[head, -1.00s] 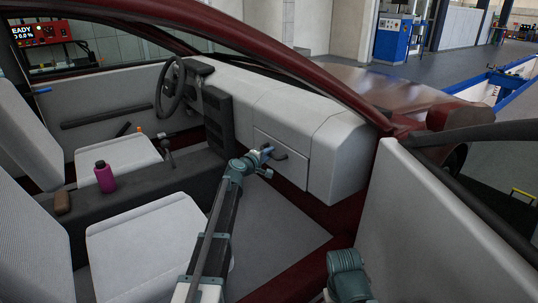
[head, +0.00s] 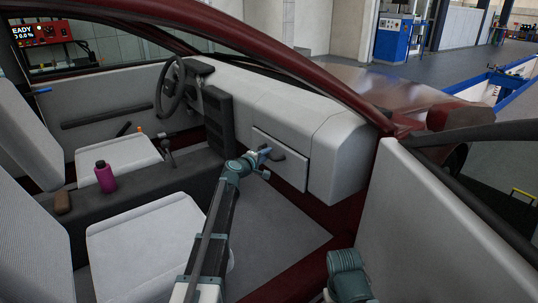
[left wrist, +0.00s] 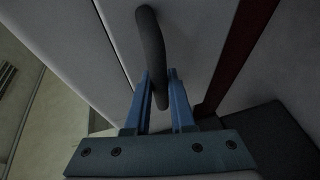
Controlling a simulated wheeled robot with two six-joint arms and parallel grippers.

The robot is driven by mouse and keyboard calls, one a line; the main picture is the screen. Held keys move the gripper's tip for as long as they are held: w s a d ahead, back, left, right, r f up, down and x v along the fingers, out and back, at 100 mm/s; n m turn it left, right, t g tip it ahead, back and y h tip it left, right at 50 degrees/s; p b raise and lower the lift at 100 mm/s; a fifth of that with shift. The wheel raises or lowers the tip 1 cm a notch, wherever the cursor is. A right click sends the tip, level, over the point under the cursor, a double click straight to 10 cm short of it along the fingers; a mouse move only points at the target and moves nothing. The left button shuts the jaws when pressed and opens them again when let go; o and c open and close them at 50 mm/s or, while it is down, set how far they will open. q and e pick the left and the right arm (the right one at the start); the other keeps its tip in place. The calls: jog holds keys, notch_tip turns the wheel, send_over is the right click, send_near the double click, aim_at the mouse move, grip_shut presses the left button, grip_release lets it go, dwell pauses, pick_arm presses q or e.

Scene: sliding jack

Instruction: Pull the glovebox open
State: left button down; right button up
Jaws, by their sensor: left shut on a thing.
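The glovebox (head: 286,172) is a light grey panel in the passenger side of the dashboard. It stands slightly proud of the dash, with a dark line along its right edge. Its dark curved handle (head: 279,154) is on the upper part of the panel. My left gripper (head: 263,154) is shut on the handle at its left end. In the left wrist view the handle (left wrist: 149,40) runs down between the blue fingers of my left gripper (left wrist: 161,90). The fingers hide part of the handle in the head view. My right gripper is not in view.
The dashboard (head: 335,150) surrounds the glovebox. The passenger seat (head: 150,240) and the centre console with a pink bottle (head: 105,177) lie to the left. The open door (head: 430,225) stands at the right. The footwell floor (head: 280,220) is clear.

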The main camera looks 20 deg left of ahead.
pick_arm(q)
jog(key=s+a, duration=1.3)
jog(key=s, duration=0.4)
jog(key=shift+s+a, duration=0.15)
jog(key=shift+a, duration=0.1)
jog(key=c, duration=0.8)
grip_release()
jog(key=shift+o, duration=0.2)
jog(key=p+v, duration=0.2)
jog(key=v, duration=1.2)
jog(key=shift+f, duration=0.15)
